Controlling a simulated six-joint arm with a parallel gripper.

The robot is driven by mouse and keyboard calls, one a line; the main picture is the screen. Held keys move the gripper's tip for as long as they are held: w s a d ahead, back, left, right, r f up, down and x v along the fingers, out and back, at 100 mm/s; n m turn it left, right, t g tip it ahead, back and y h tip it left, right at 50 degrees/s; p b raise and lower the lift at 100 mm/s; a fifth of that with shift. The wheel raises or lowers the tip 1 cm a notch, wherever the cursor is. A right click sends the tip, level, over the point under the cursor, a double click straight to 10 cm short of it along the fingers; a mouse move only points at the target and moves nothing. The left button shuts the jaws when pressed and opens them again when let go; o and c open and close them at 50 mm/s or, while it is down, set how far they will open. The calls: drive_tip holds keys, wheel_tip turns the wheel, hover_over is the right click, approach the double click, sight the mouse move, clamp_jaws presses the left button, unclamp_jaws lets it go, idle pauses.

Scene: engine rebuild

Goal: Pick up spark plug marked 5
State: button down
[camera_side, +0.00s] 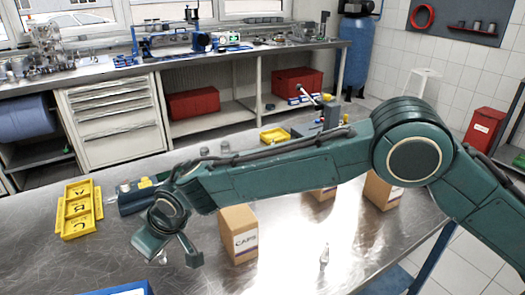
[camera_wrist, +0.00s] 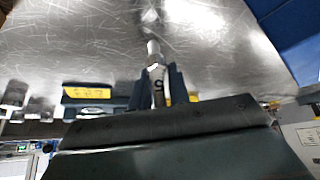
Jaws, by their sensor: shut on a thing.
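A metal spark plug with a dark "5" on its pale body (camera_wrist: 157,84) is between the fingers of my gripper (camera_wrist: 156,90) in the wrist view. My gripper is shut on it, and its metal end points away from the palm. In the side view my gripper (camera_side: 170,253) is above the left part of the metal table (camera_side: 285,265). Only a small pale bit of the held plug (camera_side: 163,257) shows there. Its gap to the table is hard to judge.
A small light part (camera_side: 324,257) stands on the table right of a cardboard CAPS box (camera_side: 239,235). A yellow tray (camera_side: 79,210) lies at the left. A blue box (camera_side: 125,289) is at the front edge. More cardboard boxes (camera_side: 382,190) stand behind my arm.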

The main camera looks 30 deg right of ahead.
drive_tip(key=shift+r, duration=0.1)
wheel_tip(320, 180, up, 20)
idle(0.7)
idle(0.5)
